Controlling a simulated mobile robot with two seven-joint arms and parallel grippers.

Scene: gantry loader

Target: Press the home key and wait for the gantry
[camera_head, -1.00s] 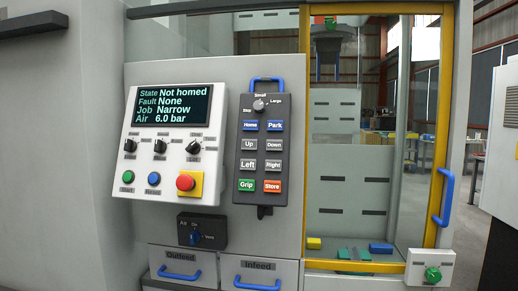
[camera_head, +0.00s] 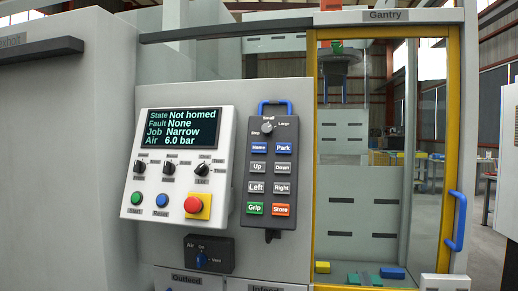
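The home key (camera_head: 259,147) is a blue key at the upper left of the dark pendant (camera_head: 271,179), next to the blue Park key (camera_head: 283,148). The pendant hangs on the grey machine front by a blue handle. The display (camera_head: 177,129) reads State Not homed, Fault None, Job Narrow, Air 6.0 bar. The gantry (camera_head: 335,66) shows behind the yellow-framed glass door, high up, its blue fingers pointing down. Neither of my grippers is in view.
Below the display are several knobs, a green Start button (camera_head: 136,198), a blue Reset button (camera_head: 162,200) and a red stop button (camera_head: 194,205). An air valve (camera_head: 206,253) sits lower. The door has a blue handle (camera_head: 459,221). Blocks lie inside at the bottom.

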